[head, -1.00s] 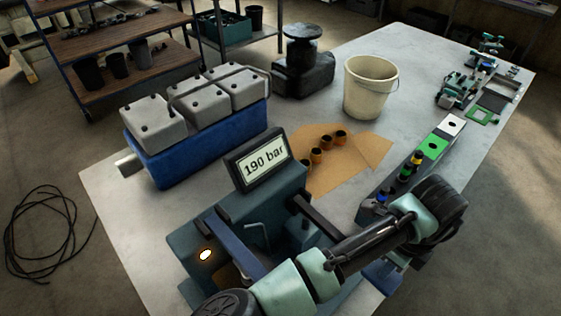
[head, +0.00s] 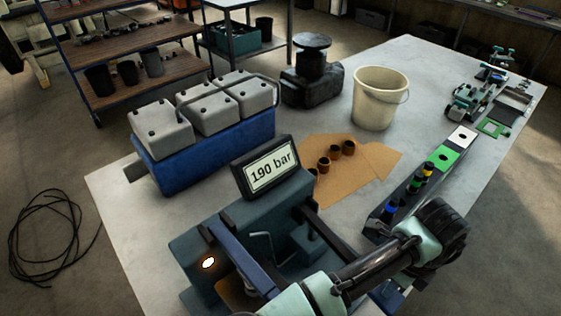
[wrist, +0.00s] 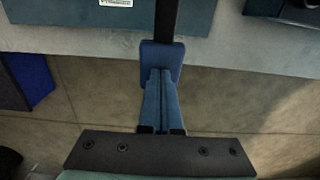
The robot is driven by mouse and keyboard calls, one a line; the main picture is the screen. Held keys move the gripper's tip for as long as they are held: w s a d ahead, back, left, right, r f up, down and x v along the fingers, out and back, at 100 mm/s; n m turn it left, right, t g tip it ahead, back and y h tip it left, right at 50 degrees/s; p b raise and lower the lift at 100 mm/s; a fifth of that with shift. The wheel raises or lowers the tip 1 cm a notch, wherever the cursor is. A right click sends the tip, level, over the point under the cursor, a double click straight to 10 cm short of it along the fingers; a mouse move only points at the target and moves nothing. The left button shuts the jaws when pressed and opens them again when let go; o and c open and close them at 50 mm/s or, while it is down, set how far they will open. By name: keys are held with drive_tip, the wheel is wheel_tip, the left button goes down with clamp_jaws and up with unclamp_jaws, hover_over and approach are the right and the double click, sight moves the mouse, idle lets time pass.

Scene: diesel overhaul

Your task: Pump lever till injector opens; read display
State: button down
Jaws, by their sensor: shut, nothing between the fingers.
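The injector tester (head: 225,235) is a teal box near the bench's front end. Its display (head: 270,168) reads "190 bar", and a round lamp (head: 208,263) glows on its front. A black lever bar (head: 318,222) runs from the tester toward the lower right, passing behind my arm. In the wrist view the bar (wrist: 165,18) ends in a blue handle (wrist: 161,50). My gripper (wrist: 160,78) is shut with its fingers together, lined up over the handle; whether they touch it I cannot tell. My arm hides the gripper in the head view.
A dark rack (head: 408,198) with coloured injector parts stands right of the tester. Behind lie brown cardboard (head: 375,160) with several small dark cups, a cream bucket (head: 380,98), and a blue engine block (head: 215,145) with grey covers.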

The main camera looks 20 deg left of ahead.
drive_tip(key=r+p, duration=0.1)
drive_tip(key=r, duration=0.1)
drive_tip(key=r+p, duration=0.4)
drive_tip(key=shift+s+d+r, duration=0.25)
drive_tip(key=shift+r, duration=0.05)
drive_tip(key=shift+r+p, duration=1.8)
drive_tip(key=shift+r, duration=0.2)
